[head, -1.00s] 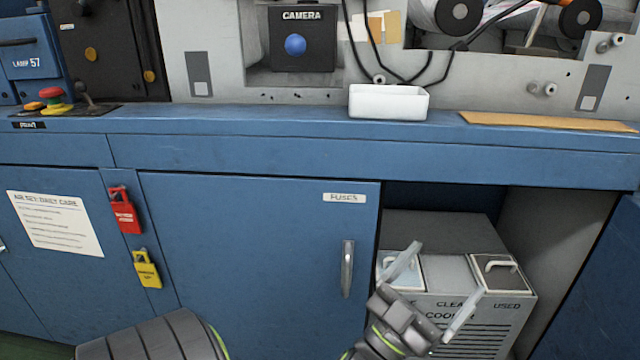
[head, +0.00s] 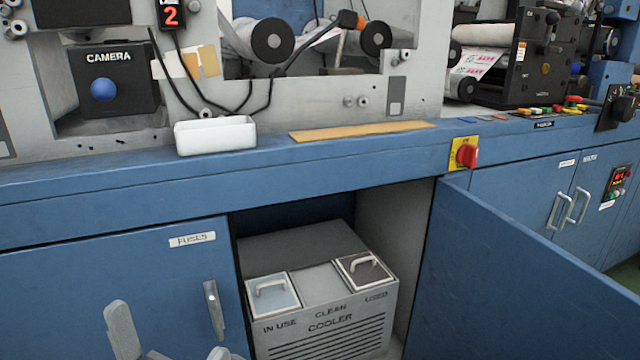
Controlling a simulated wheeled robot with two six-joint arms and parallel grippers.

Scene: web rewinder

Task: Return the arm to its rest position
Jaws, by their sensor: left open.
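My left gripper (head: 170,338) is at the bottom edge of the head view, in front of the blue cabinet door labelled FUSES (head: 120,290). Its two grey fingers are spread apart with nothing between them. Most of the left arm is below the picture. My right gripper is not in view. The grey cooler (head: 330,325) stands in the open cabinet bay, to the right of the gripper and apart from it.
An open blue door (head: 520,270) swings out on the right of the bay. A white tray (head: 215,136) and a tan board (head: 360,130) lie on the ledge. A red rotary switch (head: 466,154) is on the ledge front. The FUSES door has a protruding metal handle (head: 214,309).

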